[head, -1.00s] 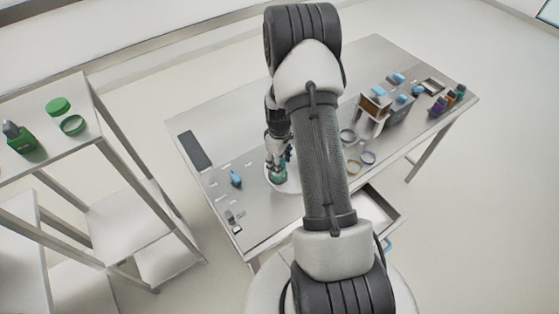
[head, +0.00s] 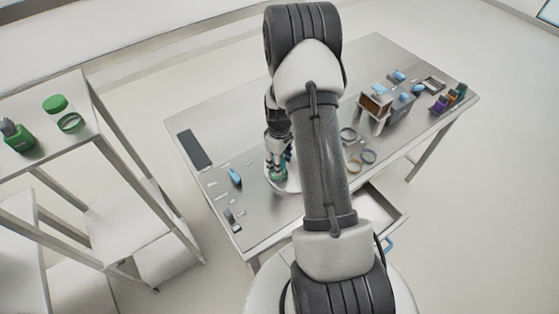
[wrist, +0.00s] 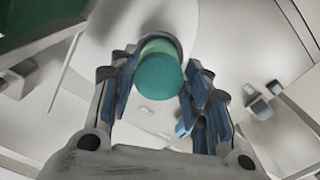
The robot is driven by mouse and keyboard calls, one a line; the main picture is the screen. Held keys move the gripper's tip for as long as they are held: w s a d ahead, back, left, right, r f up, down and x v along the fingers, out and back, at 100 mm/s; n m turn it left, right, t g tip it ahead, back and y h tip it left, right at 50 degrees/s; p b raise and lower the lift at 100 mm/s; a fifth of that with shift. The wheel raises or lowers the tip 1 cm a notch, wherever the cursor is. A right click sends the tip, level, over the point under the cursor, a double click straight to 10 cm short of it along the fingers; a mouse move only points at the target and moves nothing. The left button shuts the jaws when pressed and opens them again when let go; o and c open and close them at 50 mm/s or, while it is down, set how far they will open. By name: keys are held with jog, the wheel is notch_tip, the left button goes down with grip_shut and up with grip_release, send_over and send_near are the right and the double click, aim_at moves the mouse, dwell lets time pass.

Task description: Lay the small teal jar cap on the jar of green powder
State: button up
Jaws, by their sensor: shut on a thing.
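My gripper (head: 279,162) is over the table's near-left part, pointing down and partly hidden by my arm. In the wrist view its blue-padded fingers (wrist: 160,80) are shut on the small teal jar cap (wrist: 157,75), seen as a round disc between them. The jar of green powder (head: 279,174) stands upright on a white round plate (head: 284,187), right under the gripper. In the wrist view the lighter green jar (wrist: 157,46) shows just beyond the cap, nearly in line with it. I cannot tell whether cap and jar touch.
A blue object (head: 234,177) and a dark flat panel (head: 195,149) lie left on the table. Several rings (head: 368,157), a grey device (head: 396,110) and small bottles (head: 440,105) are to the right. A drawer (head: 393,214) stands open. A shelf at left holds a green lid (head: 55,103).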

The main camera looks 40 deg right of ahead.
jog(key=o, duration=0.8)
jog(key=shift+o, duration=0.2)
jog(key=o, duration=0.5)
jog(key=shift+r+p, duration=2.4)
jog(key=shift+r, duration=1.65)
jog(key=shift+s+f, duration=0.1)
